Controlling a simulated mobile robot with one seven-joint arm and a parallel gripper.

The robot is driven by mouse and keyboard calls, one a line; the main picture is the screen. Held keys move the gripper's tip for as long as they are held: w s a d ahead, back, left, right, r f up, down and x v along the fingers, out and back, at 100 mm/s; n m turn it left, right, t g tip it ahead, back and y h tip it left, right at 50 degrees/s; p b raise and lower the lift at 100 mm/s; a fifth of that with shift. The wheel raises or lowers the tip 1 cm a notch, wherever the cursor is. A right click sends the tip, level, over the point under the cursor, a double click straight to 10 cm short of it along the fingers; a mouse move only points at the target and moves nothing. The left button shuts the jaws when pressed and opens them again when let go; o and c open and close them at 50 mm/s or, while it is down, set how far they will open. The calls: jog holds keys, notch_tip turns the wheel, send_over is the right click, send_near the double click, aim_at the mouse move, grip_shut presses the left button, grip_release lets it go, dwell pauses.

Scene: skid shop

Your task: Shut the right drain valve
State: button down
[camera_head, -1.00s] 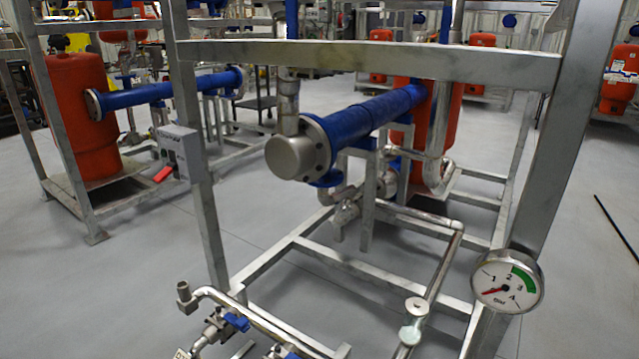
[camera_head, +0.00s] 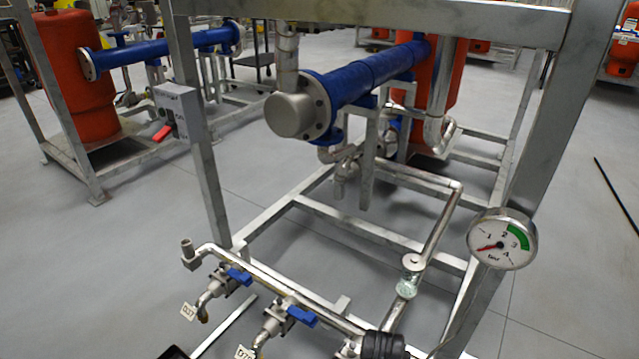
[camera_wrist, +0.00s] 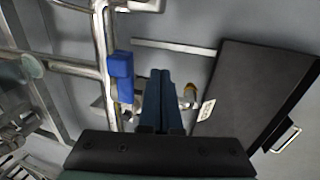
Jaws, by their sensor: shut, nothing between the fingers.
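The right drain valve has a blue handle (camera_head: 301,316) and a hanging white tag (camera_head: 244,352) low in the head view. Its handle lies roughly along the header pipe, crosswise to its short branch. In the wrist view a blue handle (camera_wrist: 121,76), apparently the same valve's, stands just left of my gripper (camera_wrist: 160,74). My gripper's dark fingers are shut and empty, pointing up the picture. They hide part of the branch; whether they touch the handle I cannot tell. The left drain valve's blue handle (camera_head: 240,277) is farther left along the header.
A pressure gauge (camera_head: 502,239) is at the right frame post. A sight glass (camera_head: 410,276) sits on the pipe behind the valves. A black case (camera_wrist: 240,90) lies right of my fingers. A dark ribbed round thing (camera_head: 385,346) is at the bottom edge.

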jog(key=w+p+v, duration=0.1)
jog(key=p+v, duration=0.5)
jog(key=p, duration=0.1)
jog(key=shift+d+r, duration=0.35)
jog(key=shift+r, duration=0.2)
